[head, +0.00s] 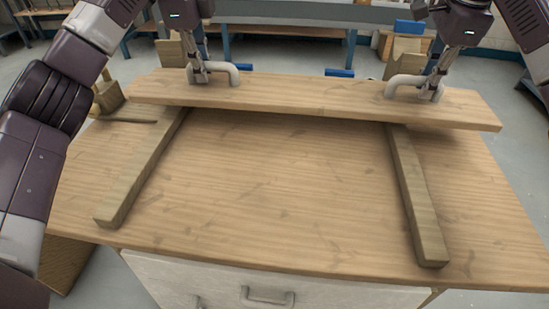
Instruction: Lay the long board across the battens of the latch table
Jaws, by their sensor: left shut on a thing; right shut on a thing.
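The long board (310,98) is a pale wooden plank with two light handles on top. It spans from left to right over the far part of the latch table (280,190). My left gripper (200,80) is shut on the left handle (226,70). My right gripper (432,95) is shut on the right handle (400,82). Two battens, the left one (140,180) and the right one (417,200), run front to back on the table. The board covers their far ends. I cannot tell whether it touches them or hangs just above.
A thin dark stick (130,120) lies at the table's left edge beside a wooden block (108,97). The table's white drawer front (270,285) has a handle. A workbench (290,15) stands behind. The tabletop between the battens is clear.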

